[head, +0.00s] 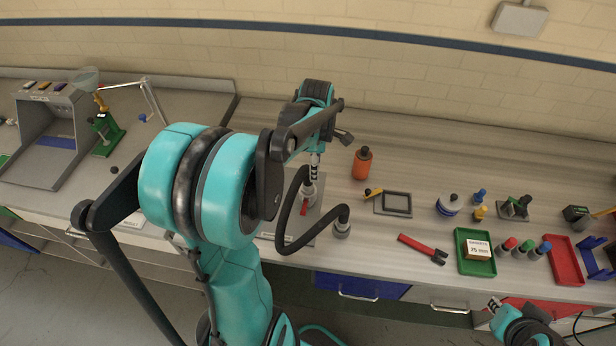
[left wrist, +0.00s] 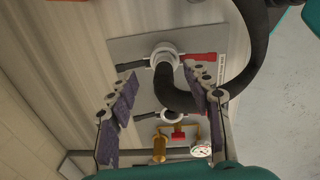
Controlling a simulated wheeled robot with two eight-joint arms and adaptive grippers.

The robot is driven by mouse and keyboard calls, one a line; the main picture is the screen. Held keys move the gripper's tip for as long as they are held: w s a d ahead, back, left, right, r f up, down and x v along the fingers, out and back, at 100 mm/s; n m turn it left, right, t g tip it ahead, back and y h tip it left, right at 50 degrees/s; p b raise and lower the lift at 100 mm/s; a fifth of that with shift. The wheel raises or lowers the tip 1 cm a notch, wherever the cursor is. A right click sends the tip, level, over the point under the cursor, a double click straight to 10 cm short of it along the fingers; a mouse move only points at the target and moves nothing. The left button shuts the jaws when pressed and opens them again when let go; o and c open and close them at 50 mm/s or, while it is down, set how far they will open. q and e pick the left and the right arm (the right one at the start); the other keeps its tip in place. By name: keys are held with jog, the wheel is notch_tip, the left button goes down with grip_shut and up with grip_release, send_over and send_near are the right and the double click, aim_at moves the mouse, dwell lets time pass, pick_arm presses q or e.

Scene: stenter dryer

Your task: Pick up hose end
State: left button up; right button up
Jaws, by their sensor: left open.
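A black hose (head: 283,215) loops over a grey plate on the bench in the head view. Its near end meets a grey collar (head: 342,229); the other end rises by a metal fitting (head: 309,190) with a red lever. In the left wrist view the hose (left wrist: 178,95) curves out of a pale ring coupling (left wrist: 163,52) with red and black levers. My left gripper (left wrist: 158,78) is open, its purple-padded fingers on either side of the hose, with no clear grip on it. My left arm hides part of the plate in the head view. My right gripper (head: 497,304) is at the lower right.
A green tray (head: 475,265) and several small bottles stand farther right. A gauge (left wrist: 201,151) and brass fitting (left wrist: 159,148) show in the wrist view.

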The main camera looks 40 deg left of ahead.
aim_at(308, 182)
pick_arm(q)
jog(key=shift+a+f+n+g, duration=0.15)
jog(key=shift+a+f+n, duration=0.05)
jog(key=shift+a+n, duration=0.3)
jog(key=shift+a+f+n+g, duration=0.15)
jog(key=shift+a+n, duration=0.35)
jog(key=f, duration=0.2)
jog(key=f+b, duration=0.1)
jog(key=f, duration=0.2)
jog(key=s+f, duration=0.1)
jog(key=f, duration=0.1)
jog(key=shift+s+f, duration=0.1)
jog(key=shift+f, duration=0.3)
grip_shut()
